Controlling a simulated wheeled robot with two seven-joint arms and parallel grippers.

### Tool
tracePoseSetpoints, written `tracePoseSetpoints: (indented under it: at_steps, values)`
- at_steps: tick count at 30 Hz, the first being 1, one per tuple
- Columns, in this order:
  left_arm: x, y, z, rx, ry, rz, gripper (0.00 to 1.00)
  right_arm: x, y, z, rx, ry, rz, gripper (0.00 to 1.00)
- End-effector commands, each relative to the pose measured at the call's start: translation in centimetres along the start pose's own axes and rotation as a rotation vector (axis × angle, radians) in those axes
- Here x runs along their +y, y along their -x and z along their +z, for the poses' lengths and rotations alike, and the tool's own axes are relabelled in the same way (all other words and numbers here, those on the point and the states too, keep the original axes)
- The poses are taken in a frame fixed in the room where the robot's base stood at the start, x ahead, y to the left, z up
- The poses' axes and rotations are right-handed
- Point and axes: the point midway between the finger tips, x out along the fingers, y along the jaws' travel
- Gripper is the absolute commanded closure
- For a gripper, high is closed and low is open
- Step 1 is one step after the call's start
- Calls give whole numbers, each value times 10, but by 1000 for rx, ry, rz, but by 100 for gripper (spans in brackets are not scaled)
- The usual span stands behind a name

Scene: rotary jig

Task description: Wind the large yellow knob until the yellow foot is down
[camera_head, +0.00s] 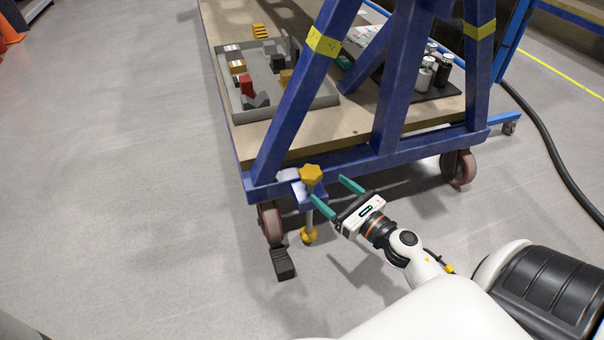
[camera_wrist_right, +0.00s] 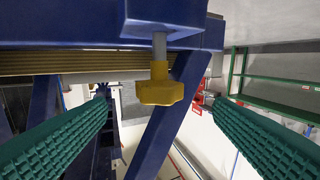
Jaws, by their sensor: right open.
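The large yellow knob (camera_head: 311,174) tops a vertical screw rod at the near left corner of the blue frame. The yellow foot (camera_head: 309,235) is at the rod's lower end, close to the floor; I cannot tell whether it touches. My right gripper (camera_head: 328,189) is open and empty, its green fingers pointing at the knob from the right and near side. In the right wrist view, which looks upside down, the knob (camera_wrist_right: 160,92) appears centred in the gap between the fingers (camera_wrist_right: 154,96), apart from both. My left gripper is out of view.
The blue frame (camera_head: 390,143) stands on castors, one (camera_head: 271,222) left of the foot with a black pedal (camera_head: 283,263). A grey tray (camera_head: 237,116) of parts and several bottles lie on the wooden deck. Open floor is on the left; a black cable (camera_head: 555,150) runs at right.

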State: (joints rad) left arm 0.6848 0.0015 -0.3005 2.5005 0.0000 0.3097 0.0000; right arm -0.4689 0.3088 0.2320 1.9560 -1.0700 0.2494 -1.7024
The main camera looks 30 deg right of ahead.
Motion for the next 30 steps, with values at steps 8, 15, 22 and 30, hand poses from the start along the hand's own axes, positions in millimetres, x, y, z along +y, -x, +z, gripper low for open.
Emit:
tracePoseSetpoints:
  at_steps: [8,15,22,30]
  values:
    - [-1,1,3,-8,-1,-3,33,0,-59,0,3,1,-2,24]
    - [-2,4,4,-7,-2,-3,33,0,-91,0,0,-3,0,24]
    - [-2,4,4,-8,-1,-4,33,1,-100,0,-1,-3,1,24]
    - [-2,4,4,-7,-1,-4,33,1,-100,0,-1,-4,2,36]
